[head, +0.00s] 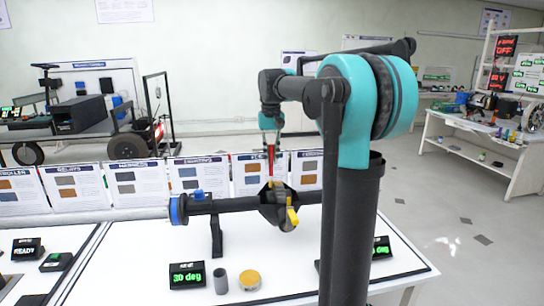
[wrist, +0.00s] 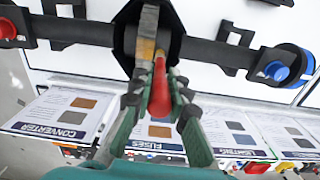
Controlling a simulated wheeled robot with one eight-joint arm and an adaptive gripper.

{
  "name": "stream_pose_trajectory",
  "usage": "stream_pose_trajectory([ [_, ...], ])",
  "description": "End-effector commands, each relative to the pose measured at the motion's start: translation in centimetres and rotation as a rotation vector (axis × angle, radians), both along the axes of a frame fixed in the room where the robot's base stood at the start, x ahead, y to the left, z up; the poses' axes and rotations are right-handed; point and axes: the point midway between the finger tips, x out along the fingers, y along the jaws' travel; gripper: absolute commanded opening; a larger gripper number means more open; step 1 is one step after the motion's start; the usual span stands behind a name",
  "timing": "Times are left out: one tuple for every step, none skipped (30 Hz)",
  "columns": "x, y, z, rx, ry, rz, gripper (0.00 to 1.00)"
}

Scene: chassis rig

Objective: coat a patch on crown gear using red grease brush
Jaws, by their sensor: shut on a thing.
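My gripper (wrist: 160,98) is shut on the red grease brush (wrist: 159,88) and points down at the axle. In the head view my gripper (head: 271,128) is above the axle housing, with the red brush (head: 271,160) hanging below it. The brush's lower end is at the open black housing (head: 272,212); whether it touches anything is unclear. In the wrist view a grey and tan-yellow part, probably the crown gear (wrist: 147,32), shows in the housing (wrist: 175,45) just beyond the brush.
The axle tube (head: 230,204) runs across the white table (head: 140,270) on black stands. A yellow-topped tin (head: 250,279), a grey cup (head: 220,282) and a "30 deg" display (head: 187,276) stand in front. Information boards (head: 135,185) line the back edge.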

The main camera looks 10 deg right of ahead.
Motion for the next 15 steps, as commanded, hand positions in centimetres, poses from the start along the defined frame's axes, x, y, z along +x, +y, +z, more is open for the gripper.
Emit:
stream_pose_trajectory([
  [0.0,0.0,0.6,0.0,0.0,0.0,0.0],
  [0.0,0.0,1.5,0.001,0.0,0.0,0.0],
  [0.0,-0.1,2.4,0.001,0.0,0.0,0.0],
  [0.0,-0.1,2.9,0.001,0.0,0.0,0.0],
  [0.0,-0.1,3.0,0.001,0.0,0.0,0.0],
  [0.0,-0.1,3.3,0.002,0.0,0.0,0.0],
  [0.0,-0.1,3.6,0.002,0.0,0.0,0.0],
  [0.0,-0.1,3.9,0.002,-0.001,0.001,0.0],
  [0.0,-0.1,4.2,0.002,-0.001,0.001,0.0],
  [0.0,-0.1,4.5,0.002,-0.001,0.001,0.0],
  [0.0,-0.1,4.8,0.002,-0.001,0.001,0.0],
  [0.0,-0.2,5.2,0.002,-0.001,0.001,0.0],
  [0.0,-0.2,5.4,0.002,-0.001,0.001,0.0],
  [0.0,-0.2,5.7,0.002,-0.001,0.001,0.0],
  [0.0,-0.2,6.1,0.002,-0.001,0.001,0.0],
])
